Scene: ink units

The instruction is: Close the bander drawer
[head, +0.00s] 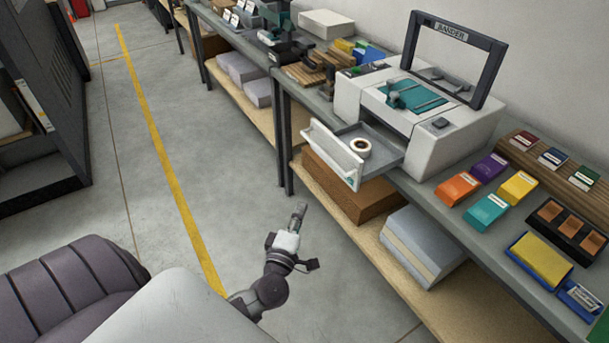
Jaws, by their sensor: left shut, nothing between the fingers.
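The bander (420,95) is a white machine on the workbench, with an upright dark frame labelled BANDER and a teal inner bed. Its drawer (331,153) is pulled out toward the aisle, and its white front with a teal handle overhangs the bench edge. A roll of tape (360,148) sits inside the drawer. My left gripper (299,211) is shut and empty. It is in front of the bench, below and left of the drawer front in the picture, and apart from it. My right gripper is not in view.
Orange, purple, yellow and teal boxes (487,211) stand on the bench right of the bander. A yellow pad (541,258) lies nearer. The lower shelf holds a brown box (345,190) and paper stacks (420,243). The aisle floor (220,130) on the left is clear.

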